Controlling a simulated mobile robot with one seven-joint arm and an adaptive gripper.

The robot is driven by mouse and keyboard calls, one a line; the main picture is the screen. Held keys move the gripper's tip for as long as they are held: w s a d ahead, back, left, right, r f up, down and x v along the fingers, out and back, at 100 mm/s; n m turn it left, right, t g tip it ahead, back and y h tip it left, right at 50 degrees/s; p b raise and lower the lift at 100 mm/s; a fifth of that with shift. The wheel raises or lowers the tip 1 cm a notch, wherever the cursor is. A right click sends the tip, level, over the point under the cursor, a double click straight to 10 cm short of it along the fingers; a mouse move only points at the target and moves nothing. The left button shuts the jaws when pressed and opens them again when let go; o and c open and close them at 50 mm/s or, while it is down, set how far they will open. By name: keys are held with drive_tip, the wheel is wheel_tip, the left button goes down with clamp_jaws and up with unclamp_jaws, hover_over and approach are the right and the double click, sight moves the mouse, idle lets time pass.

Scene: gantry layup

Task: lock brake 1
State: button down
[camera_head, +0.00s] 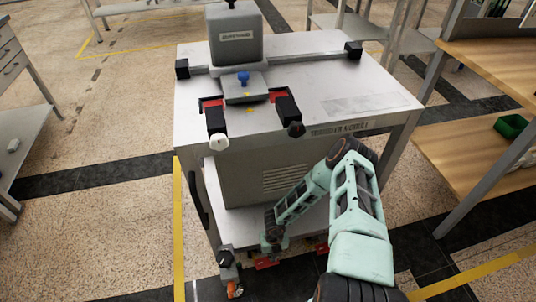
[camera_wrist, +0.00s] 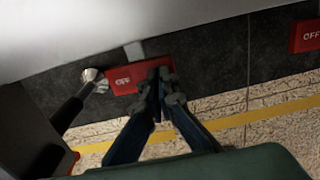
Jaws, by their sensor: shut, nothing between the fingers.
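A red brake pedal (camera_wrist: 122,82) marked OFF shows in the wrist view at the foot of the cart. My gripper (camera_wrist: 160,76) is shut and empty, its fingertips over the right end of this pedal. I cannot tell whether they touch it. A second red OFF pedal (camera_wrist: 306,37) shows at the right edge of the wrist view. In the head view, my gripper (camera_head: 272,242) is low beside the cart's lower shelf, and a red pedal (camera_head: 266,263) shows just under it. No number is readable on either pedal.
The grey transfer module cart (camera_head: 300,158) stands before me, with a lower shelf (camera_head: 240,232) close to my gripper. A wooden bench (camera_head: 470,150) stands at the right.

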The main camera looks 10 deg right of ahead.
drive_tip(key=shift+f, duration=0.45)
drive_tip(key=shift+r, duration=0.1)
wheel_tip(320, 180, up, 7)
drive_tip(key=p, duration=0.5)
drive_tip(key=shift+p, duration=0.3)
idle(0.3)
